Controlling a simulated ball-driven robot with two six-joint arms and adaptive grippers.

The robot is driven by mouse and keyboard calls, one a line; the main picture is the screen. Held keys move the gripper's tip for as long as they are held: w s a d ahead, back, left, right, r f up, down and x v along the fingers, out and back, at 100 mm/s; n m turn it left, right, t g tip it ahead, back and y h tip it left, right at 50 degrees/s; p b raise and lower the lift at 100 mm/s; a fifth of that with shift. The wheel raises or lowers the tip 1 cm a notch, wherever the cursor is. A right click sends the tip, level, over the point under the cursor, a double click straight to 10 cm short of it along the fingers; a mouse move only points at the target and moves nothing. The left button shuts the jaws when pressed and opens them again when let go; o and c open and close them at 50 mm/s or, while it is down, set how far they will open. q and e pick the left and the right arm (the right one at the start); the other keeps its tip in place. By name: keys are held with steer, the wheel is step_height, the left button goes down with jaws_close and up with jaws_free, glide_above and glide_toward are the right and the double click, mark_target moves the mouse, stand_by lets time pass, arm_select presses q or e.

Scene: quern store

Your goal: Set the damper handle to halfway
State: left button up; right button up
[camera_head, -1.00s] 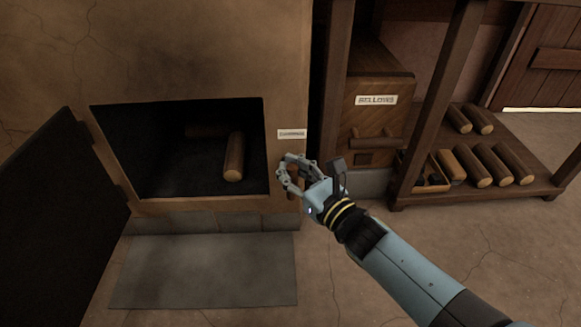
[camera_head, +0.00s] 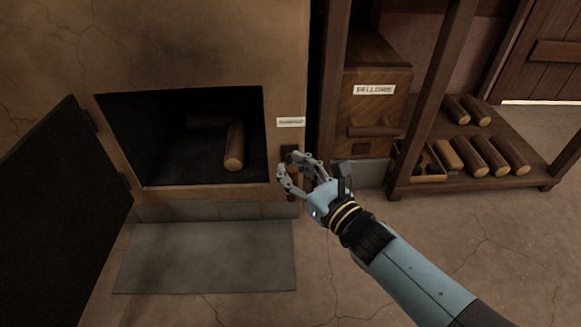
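The damper's small white label (camera_head: 291,122) is on the oven face, right of the firebox opening; its print is too small to read surely. Below it a small dark fitting (camera_head: 289,150) shows, partly covered by my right gripper. The damper handle itself is mostly hidden behind the fingers, so I cannot tell its setting. My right gripper (camera_head: 286,165) is right at this fitting, its fingers apart, one higher and one lower. I cannot tell whether they touch the handle. My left gripper is not in view.
The firebox (camera_head: 170,125) stands open with logs (camera_head: 234,147) inside and its dark door (camera_head: 65,200) swung left. A wooden bellows box (camera_head: 377,110) with a bar handle is to the right. A shelf rack (camera_head: 420,120) holds logs farther right. A grey slab (camera_head: 205,258) lies on the floor.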

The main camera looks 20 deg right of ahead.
steer(key=o, duration=0.4)
steer(key=shift+d, duration=0.1)
steer(key=shift+o, duration=0.2)
steer(key=v, duration=1.2)
